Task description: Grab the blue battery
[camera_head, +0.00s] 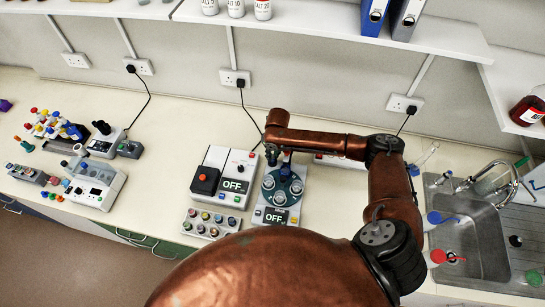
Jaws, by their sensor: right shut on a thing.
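My right arm comes in from the lower right and bends back over the bench. My right gripper (285,158) is small and dark in this view, pointing down over the back of a grey device with a dark round top (282,187) and an OFF display. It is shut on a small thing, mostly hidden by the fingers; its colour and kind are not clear. A grey block (210,224) with several round coloured tops stands front left of that device. I cannot make out for sure which thing is the blue battery. My left gripper is not in view.
A white box (223,178) with a red button and an OFF display stands left of the device. Pipette racks and small instruments (96,184) fill the left bench. A sink (470,235) is at right. A shelf (330,32) overhangs the back. Bench between is clear.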

